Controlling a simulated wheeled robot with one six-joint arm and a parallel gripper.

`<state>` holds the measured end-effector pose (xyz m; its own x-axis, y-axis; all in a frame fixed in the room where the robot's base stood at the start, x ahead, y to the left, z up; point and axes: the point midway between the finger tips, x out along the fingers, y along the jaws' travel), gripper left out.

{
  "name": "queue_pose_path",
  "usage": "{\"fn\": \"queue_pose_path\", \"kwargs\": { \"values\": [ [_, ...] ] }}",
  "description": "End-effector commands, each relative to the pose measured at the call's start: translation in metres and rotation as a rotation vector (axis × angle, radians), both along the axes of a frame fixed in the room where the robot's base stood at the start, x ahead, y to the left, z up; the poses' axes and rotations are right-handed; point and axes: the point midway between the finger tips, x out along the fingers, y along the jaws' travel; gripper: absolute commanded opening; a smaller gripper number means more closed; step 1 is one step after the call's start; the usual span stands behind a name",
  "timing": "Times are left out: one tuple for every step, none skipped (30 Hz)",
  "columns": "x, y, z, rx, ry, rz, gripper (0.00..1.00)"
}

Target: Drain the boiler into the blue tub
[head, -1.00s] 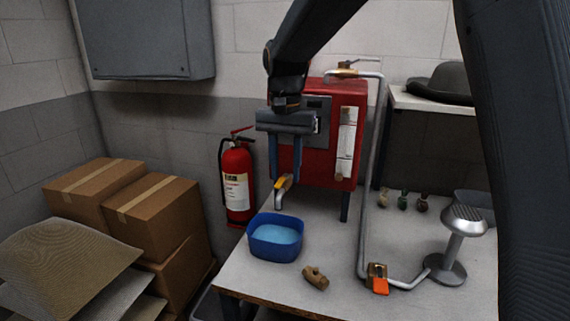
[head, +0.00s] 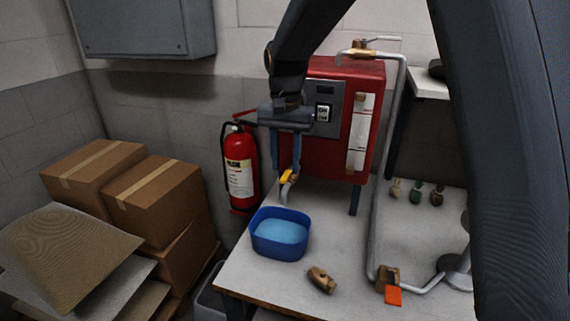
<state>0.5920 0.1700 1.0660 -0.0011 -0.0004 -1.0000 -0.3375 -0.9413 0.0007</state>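The red boiler (head: 330,80) stands on the table against the wall. Its drain tap, with a yellow handle (head: 287,176) and a grey spout (head: 285,194), sticks out low on the left. The blue tub (head: 280,250) sits on the table below the spout, with a light blue, water-like surface inside. My gripper (head: 287,158) points down just above the yellow handle, its two blue fingers apart with a gap between them. I cannot tell whether a fingertip touches the handle. No stream from the spout can be made out.
A brass piece (head: 321,280) lies right of the tub. A grey pipe (head: 377,200) runs down to a brass valve with an orange tag (head: 393,295). A fire extinguisher (head: 240,165) and cardboard boxes (head: 155,200) stand left. My arm covers the right side.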

Motion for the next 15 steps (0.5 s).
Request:
{"fn": "queue_pose_path", "kwargs": {
  "values": [
    [0.0,0.0,-0.006,-0.001,0.001,0.0,0.33],
    [0.0,0.0,-0.009,-0.001,0.001,0.0,0.33],
    [0.0,0.0,-0.012,-0.001,0.001,0.001,0.33],
    [0.0,0.001,-0.014,0.0,0.0,0.001,0.33],
    [0.0,0.001,-0.016,0.0,0.0,0.002,0.33],
    [0.0,0.001,-0.018,0.0,0.0,0.002,0.33],
    [0.0,0.001,-0.019,0.0,0.0,0.002,0.33],
    [-0.001,0.001,-0.02,0.0,0.0,0.003,0.33],
    [0.0,0.002,-0.02,0.0,0.0,0.003,0.33],
    [-0.001,0.002,-0.02,0.0,0.0,0.003,0.33],
    [0.0,0.002,-0.02,0.0,0.0,0.003,0.33],
    [-0.001,0.002,-0.02,0.0,-0.001,0.004,0.33],
    [-0.001,0.002,-0.02,0.0,-0.001,0.004,0.33],
    [-0.001,0.002,-0.02,0.0,-0.001,0.004,0.33],
    [-0.001,0.002,-0.02,0.0,-0.001,0.004,0.31]
  ]
}}
